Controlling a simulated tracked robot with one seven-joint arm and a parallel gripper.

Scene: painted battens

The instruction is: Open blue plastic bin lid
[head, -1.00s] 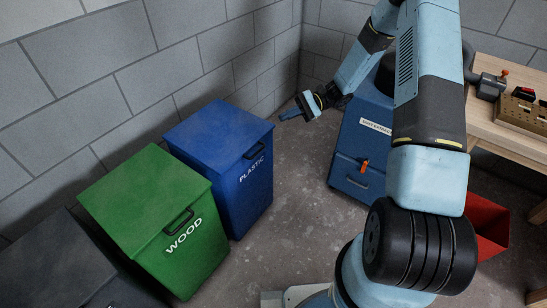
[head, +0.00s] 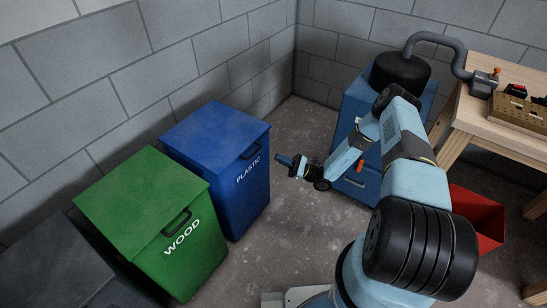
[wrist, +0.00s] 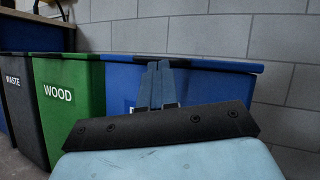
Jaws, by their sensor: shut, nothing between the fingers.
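The blue plastic bin (head: 225,190) stands against the wall with its lid (head: 212,130) closed. A dark handle (head: 251,150) sits at the lid's front edge, above the PLASTIC label. My gripper (head: 279,158) is shut and empty, to the right of the bin's front, pointing at it at about handle height. It appears apart from the bin. In the wrist view my shut fingers (wrist: 155,82) stand in front of the blue bin's front (wrist: 206,88) and hide most of its label. The handle cannot be made out there.
The green WOOD bin (head: 150,210) stands close to the left of the blue one, with a dark bin (head: 65,265) beyond. A blue cabinet (head: 352,110), a red bin (head: 478,215) and a wooden bench (head: 480,115) are at right. Bare floor (head: 285,225) lies before the blue bin.

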